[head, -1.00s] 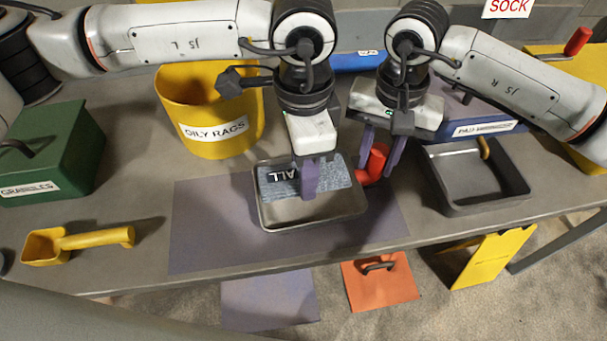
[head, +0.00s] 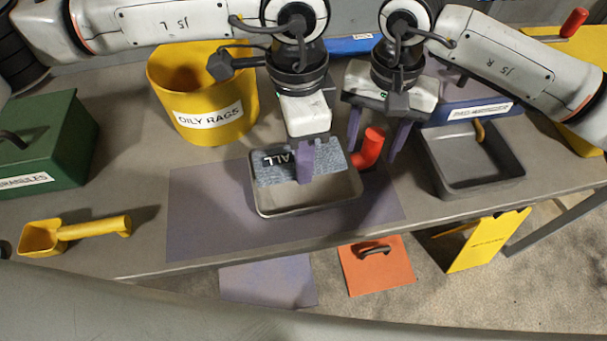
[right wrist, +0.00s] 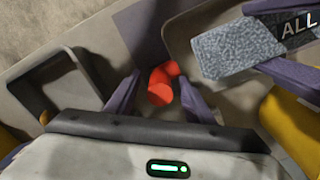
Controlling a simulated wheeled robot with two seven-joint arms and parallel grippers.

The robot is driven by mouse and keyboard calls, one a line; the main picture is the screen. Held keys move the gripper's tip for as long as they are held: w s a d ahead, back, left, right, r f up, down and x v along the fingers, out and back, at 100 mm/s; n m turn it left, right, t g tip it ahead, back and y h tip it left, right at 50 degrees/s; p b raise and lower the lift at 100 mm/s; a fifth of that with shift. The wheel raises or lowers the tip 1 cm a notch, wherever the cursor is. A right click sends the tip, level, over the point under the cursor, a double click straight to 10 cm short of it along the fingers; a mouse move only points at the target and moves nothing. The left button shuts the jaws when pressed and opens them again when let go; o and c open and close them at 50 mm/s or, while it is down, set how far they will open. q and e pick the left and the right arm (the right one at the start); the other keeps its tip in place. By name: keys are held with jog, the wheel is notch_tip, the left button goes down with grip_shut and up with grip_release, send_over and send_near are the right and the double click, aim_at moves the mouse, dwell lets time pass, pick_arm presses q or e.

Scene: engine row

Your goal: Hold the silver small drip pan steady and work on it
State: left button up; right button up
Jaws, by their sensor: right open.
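The silver small drip pan (head: 318,205) sits on the purple mat at the middle of the bench. A blue-grey pad (head: 330,162) with a dark label reading "ALL" is over its back part; it also shows in the right wrist view (right wrist: 235,50). My left gripper (head: 305,162) has its fingers on either side of the pad, apparently shut on it. A red bent handle (head: 371,145) stands at the pan's right side; whether it is joined to the pan is unclear. My right gripper (head: 376,148) is open, its fingers on either side of the handle (right wrist: 162,84).
A grey tray (head: 477,188) stands at right, the yellow OILY RAGS bin (head: 215,135) at back left. A green box (head: 45,150) and a yellow scoop (head: 75,232) are farther left. The purple mat (head: 215,215) is bare left of the pan.

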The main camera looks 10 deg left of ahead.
notch_tip(320, 180, up, 12)
jog(key=shift+f, duration=0.1)
dwell(0.5)
